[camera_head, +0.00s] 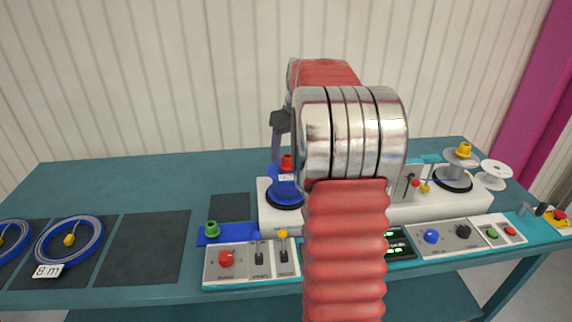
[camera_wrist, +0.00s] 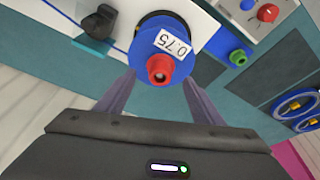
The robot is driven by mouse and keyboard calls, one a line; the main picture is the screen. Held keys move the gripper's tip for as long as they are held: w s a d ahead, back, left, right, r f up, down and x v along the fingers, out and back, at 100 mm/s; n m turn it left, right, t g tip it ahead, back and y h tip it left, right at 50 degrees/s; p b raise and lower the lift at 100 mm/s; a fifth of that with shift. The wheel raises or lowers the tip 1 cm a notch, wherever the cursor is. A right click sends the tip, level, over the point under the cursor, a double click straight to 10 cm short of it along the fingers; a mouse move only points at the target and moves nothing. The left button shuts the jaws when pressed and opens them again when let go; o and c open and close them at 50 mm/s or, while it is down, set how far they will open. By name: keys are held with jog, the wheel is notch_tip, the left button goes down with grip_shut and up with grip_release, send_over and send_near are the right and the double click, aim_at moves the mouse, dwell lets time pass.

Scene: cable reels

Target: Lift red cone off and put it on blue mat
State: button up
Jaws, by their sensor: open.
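The red cone (camera_head: 287,163) sits on top of a blue reel (camera_head: 285,186) labelled 0.75, on the white machine left of centre. In the wrist view the red cone (camera_wrist: 160,69) lies between the two grey fingers, near their tips. My gripper (camera_wrist: 160,88) is open around it, with gaps on both sides; I cannot tell how far the tips reach down. In the head view my gripper (camera_head: 276,152) is above and beside the cone, partly hidden by my arm. The blue mat (camera_head: 232,236) lies front left of the reel with a green cone (camera_head: 211,230) on its left part.
A control panel (camera_head: 240,272) with a red knob and levers stands in front of the mat. A dark square mat (camera_head: 145,248) is empty on the left. A blue cable coil (camera_head: 70,243) lies farther left. A grey reel with a yellow cone (camera_head: 463,149) stands at right.

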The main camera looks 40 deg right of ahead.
aim_at(287, 158)
jog(key=x, duration=0.3)
jog(key=shift+f, duration=0.15)
dwell(0.4)
jog(key=c, duration=1.1)
notch_tip(287, 158, up, 10)
dwell(0.6)
jog(key=o, duration=0.5)
jog(key=c, duration=0.5)
